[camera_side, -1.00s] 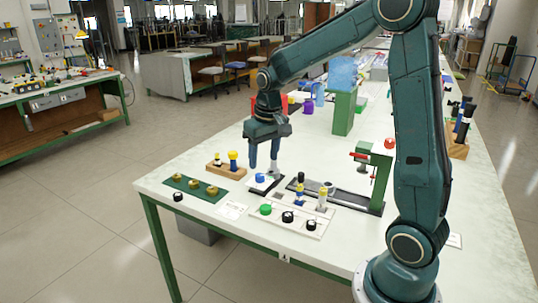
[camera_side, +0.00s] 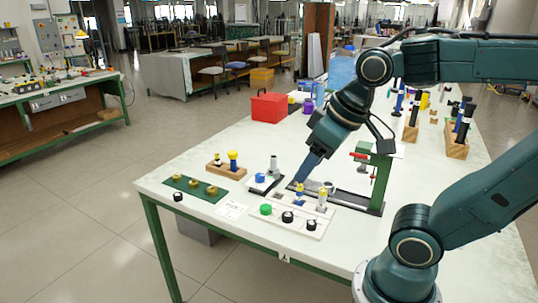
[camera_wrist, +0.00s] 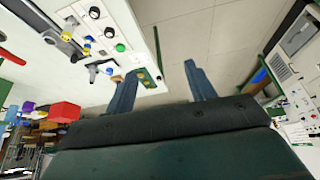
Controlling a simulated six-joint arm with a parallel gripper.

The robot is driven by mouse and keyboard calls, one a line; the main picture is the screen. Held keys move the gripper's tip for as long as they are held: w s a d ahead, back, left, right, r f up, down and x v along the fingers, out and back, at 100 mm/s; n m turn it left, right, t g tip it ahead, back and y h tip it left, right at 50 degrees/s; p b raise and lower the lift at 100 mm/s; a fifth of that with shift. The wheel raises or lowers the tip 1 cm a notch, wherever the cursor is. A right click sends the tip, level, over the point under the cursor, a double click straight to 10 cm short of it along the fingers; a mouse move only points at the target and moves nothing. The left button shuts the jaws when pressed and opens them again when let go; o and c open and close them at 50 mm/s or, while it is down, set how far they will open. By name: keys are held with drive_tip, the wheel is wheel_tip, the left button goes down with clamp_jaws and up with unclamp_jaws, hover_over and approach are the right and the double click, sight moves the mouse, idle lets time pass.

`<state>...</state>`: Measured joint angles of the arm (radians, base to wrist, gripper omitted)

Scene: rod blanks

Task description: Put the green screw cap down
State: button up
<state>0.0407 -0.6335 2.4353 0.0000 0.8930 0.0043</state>
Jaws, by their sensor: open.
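The green screw cap (camera_side: 266,209) lies at the left end of a white tray (camera_side: 312,231) near the table's front edge, left of two black caps (camera_side: 287,217). It also shows in the wrist view (camera_wrist: 120,47), as a green disc at the tray's end. My gripper (camera_side: 298,181) is tilted down to the left, behind the tray in the side view. In the wrist view its two fingers (camera_wrist: 161,88) are wide apart with nothing between them. The side view shows the fingers nearly edge-on, and their height above the table is hard to tell.
Posts with yellow, white and blue parts (camera_side: 299,195) stand at the tray's back. A small tray with a blue cap (camera_side: 260,177) and a grey cylinder (camera_side: 273,164) is to the left. A green-framed fixture (camera_side: 376,180) stands right. A green mat (camera_side: 195,188) lies front left.

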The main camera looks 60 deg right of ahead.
drive_tip(key=shift+s+a+f+n, duration=0.15)
drive_tip(key=shift+s+a, duration=0.05)
drive_tip(key=shift+s, duration=0.45)
drive_tip(key=shift+s+a+f+n, duration=0.1)
drive_tip(key=shift+s+a+n, duration=0.1)
drive_tip(key=shift+s, duration=0.45)
drive_tip(key=shift+w, duration=0.1)
drive_tip(key=shift+c, duration=0.2)
